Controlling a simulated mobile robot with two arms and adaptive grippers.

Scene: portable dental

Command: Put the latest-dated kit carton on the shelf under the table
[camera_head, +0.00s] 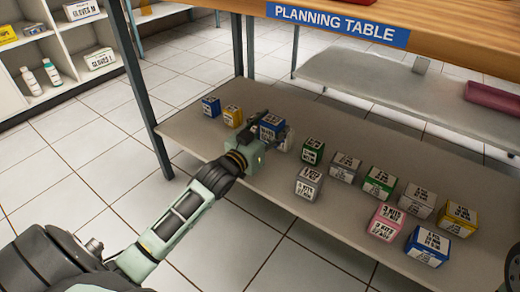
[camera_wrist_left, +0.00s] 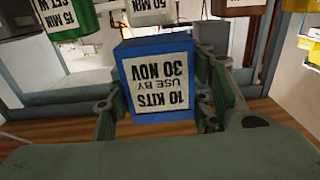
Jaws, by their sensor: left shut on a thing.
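My left gripper (camera_head: 268,138) is shut on a blue kit carton (camera_head: 271,125) over the low grey shelf (camera_head: 270,215) under the planning table. In the left wrist view, the blue carton (camera_wrist_left: 157,82) sits between both fingers, and its white label, upside down, reads "10 KITS USE BY 30 NOV". I cannot tell whether the carton touches the shelf. Part of a pale carton beside the gripper is hidden. My right gripper is not in view.
On the shelf, a blue carton (camera_head: 211,107) and a yellow carton (camera_head: 233,116) stand left of the gripper. Green (camera_head: 313,152), silver (camera_head: 308,184), pink (camera_head: 386,223) and other cartons stand right. The tabletop (camera_head: 440,25) overhangs; a table leg (camera_head: 145,90) stands left.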

